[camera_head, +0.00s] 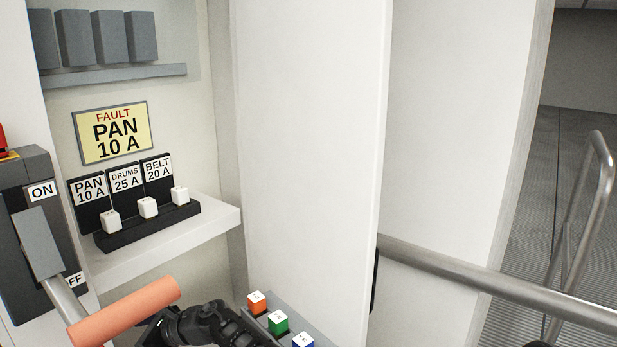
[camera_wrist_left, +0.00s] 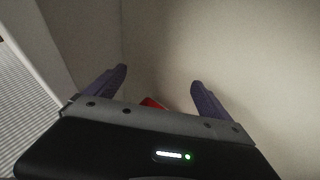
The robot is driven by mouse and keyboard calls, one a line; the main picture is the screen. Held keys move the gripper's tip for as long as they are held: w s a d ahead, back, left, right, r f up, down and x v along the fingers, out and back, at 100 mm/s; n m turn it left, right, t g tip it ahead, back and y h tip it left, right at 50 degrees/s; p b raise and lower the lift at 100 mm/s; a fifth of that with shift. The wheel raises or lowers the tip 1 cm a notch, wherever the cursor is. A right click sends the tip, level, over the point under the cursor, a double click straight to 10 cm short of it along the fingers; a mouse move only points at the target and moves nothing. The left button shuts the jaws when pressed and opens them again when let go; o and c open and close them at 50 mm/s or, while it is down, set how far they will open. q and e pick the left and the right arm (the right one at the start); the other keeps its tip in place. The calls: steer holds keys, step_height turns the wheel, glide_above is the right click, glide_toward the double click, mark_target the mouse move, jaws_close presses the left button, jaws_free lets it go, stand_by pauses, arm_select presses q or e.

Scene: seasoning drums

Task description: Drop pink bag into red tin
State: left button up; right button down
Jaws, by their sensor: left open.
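No pink bag shows in either view, and no red tin can be made out. My left gripper (camera_wrist_left: 158,75) is open in the left wrist view, with its two purple fingers apart and nothing seen between their tips. A small red patch (camera_wrist_left: 151,103) shows low between the fingers, mostly hidden behind the gripper body; I cannot tell what it is. In the head view a black jointed part, which seems to be mine, shows at the bottom edge, but the fingers cannot be made out there. My right gripper is not in view.
A switch box (camera_head: 38,225) has a lever with a salmon handle (camera_head: 125,311). A FAULT PAN 10 A sign (camera_head: 111,132) hangs above labelled switches (camera_head: 148,207). Orange, green and blue cubes (camera_head: 278,321) sit below. A white panel (camera_head: 308,150) and a metal rail (camera_head: 470,278) stand right.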

arm_select(q)
step_height(320, 180, up, 3)
stand_by(0.7)
